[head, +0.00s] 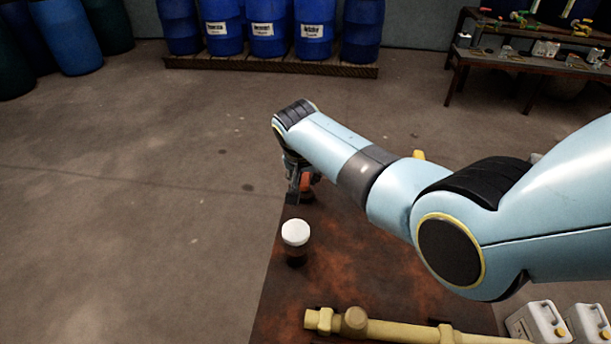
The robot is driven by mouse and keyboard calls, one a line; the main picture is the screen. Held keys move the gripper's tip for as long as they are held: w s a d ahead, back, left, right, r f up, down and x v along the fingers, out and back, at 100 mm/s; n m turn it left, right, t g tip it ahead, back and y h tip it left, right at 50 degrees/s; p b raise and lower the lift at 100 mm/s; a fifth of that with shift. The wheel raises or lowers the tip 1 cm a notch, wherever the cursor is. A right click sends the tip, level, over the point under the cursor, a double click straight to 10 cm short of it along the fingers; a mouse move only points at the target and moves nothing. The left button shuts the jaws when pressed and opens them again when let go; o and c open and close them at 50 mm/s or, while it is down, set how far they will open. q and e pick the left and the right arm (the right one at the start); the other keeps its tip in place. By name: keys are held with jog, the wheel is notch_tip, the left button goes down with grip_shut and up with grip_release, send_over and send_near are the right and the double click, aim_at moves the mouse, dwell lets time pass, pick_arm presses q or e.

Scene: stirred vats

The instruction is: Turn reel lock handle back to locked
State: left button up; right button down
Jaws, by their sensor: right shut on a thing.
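My right gripper (297,186) is at the far left corner of a rust-brown tabletop (330,260), pointing down. It is small and dark in the head view, and it is shut on an orange-red part (306,182). This part may be the reel lock handle, but the fingers and wrist cover much of it. I cannot tell which way a handle is turned. No reel can be made out. My left gripper is not in view.
A dark jar with a white lid (295,233) stands on the tabletop just nearer than the gripper. A yellow pipe (400,331) lies along the near edge. White jugs (540,324) stand at lower right. Blue barrels (268,28) stand on a pallet behind. The floor at left is clear.

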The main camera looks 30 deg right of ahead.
jog(key=c, duration=1.2)
grip_release()
jog(key=v, duration=1.2)
jog(key=shift+s, duration=0.1)
